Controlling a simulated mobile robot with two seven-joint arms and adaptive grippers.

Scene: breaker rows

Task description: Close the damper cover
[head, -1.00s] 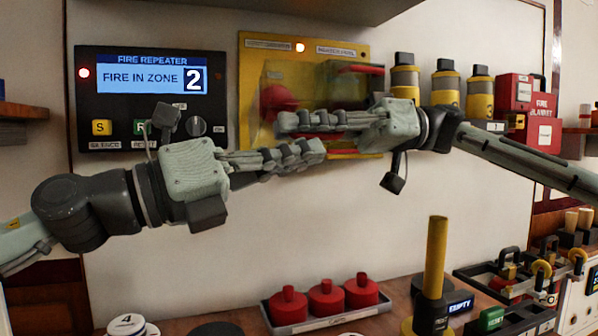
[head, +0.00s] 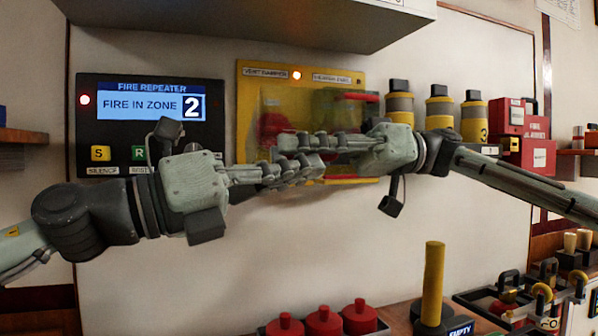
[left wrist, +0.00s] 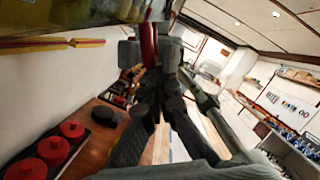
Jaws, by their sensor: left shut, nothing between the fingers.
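The yellow damper panel (head: 249,85) is on the wall, its left label reading vent damper. A clear, see-through cover (head: 287,98) stands out in front of it, with a red knob (head: 271,124) showing behind. A dark green part with red edging (head: 338,103) is at its right; how far the cover is open is hard to tell. My left gripper (head: 318,164) is shut and empty before the panel's lower part. It shows shut in the left wrist view (left wrist: 156,104). My right gripper (head: 280,143) crosses in front from the right, its fingers overlapping the left's in view. Contact is unclear.
The fire repeater panel (head: 150,105) is at left. Yellow-banded canisters (head: 439,108) and red boxes (head: 510,118) are right of the panel. A grey overhang (head: 250,20) is above. Below, the bench holds red knobs (head: 323,322) and a yellow post (head: 433,270).

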